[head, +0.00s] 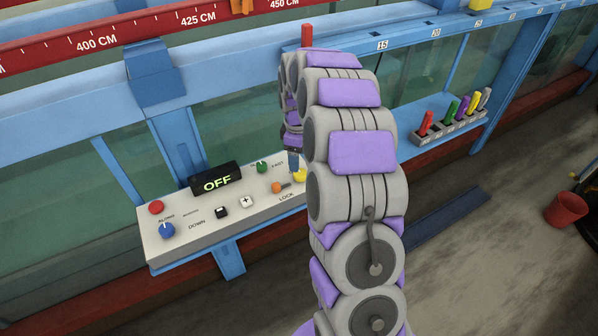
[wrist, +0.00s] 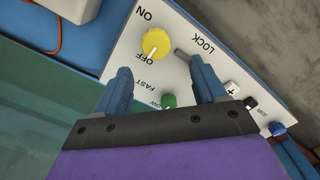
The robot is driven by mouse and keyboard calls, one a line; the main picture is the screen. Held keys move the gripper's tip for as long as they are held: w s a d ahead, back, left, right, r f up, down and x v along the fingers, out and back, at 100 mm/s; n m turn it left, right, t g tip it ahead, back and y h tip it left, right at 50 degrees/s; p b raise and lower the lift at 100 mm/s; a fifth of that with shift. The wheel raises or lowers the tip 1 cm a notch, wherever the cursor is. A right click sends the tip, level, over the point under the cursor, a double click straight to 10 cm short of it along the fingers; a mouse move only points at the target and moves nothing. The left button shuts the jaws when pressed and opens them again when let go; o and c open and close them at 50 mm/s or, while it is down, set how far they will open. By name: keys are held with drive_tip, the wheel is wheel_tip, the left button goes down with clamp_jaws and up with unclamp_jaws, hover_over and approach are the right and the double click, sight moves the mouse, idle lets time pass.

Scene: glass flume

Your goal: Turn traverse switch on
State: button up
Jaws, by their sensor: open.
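The white control panel (head: 165,250) stands on a blue ledge by the flume. Its black display (head: 216,179) reads OFF. A yellow rotary knob (wrist: 157,43) sits between the printed words ON and OFF, and its white mark points towards OFF. In the head view the yellow knob (head: 300,175) is partly hidden by my arm. No traverse label is readable. My gripper (wrist: 158,68) is open, its two blue fingers over the panel with the knob just beyond and between their tips. In the head view my gripper (head: 293,160) is mostly hidden behind my arm.
Near the yellow knob are a grey lever (wrist: 182,54) by LOCK and a green knob (wrist: 168,101) by FAST. A red button (head: 156,207) and blue knob (head: 167,231) are at the panel's left. A marker rack (head: 450,131) and red bucket (head: 566,209) stand right.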

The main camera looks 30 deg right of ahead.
sight(301, 172)
wheel_tip(301, 172, down, 4)
drive_tip(key=shift+r, duration=0.2)
drive_tip(key=d+f, duration=0.1)
drive_tip(key=d+f+b, duration=0.1)
drive_tip(key=f, duration=0.1)
drive_tip(key=shift+f, duration=0.2)
drive_tip(key=shift+a, duration=0.9)
drive_tip(key=shift+c, duration=0.3)
drive_tip(key=c, duration=0.3)
drive_tip(key=shift+d, duration=0.5)
drive_tip(key=c, duration=0.3)
drive_tip(key=shift+a+r, duration=0.1)
drive_tip(key=c, duration=0.4)
